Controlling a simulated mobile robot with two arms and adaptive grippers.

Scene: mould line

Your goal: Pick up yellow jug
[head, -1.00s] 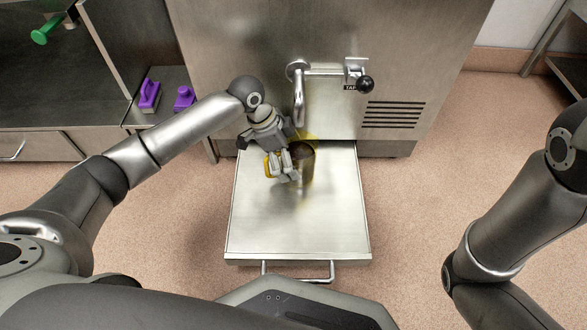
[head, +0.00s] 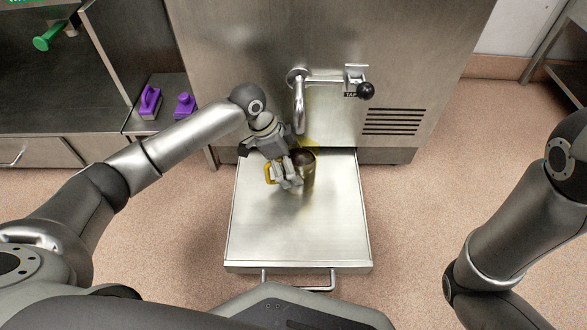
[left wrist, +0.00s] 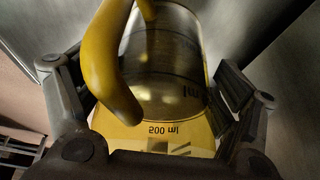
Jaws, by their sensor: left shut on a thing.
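The yellow jug (head: 309,168) is a clear measuring jug with a yellow handle and rim. It stands upright at or just above the back of the steel tray (head: 295,235), below the tap; whether its base touches the tray I cannot tell. My left gripper (head: 289,178) is shut on the jug's body, with the yellow handle (head: 268,173) showing to its left. In the left wrist view, the fingers flank the jug's wall (left wrist: 170,75), marked "500 ml", and the handle (left wrist: 108,60) rises in front. My right arm is at the right, its gripper outside the view.
The tap (head: 299,105) hangs from the steel machine just behind the jug, close to my left wrist. A black-knobbed lever (head: 365,91) is to its right. The tray's front is clear. Two purple things (head: 150,101) and a green one (head: 47,38) are at the left.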

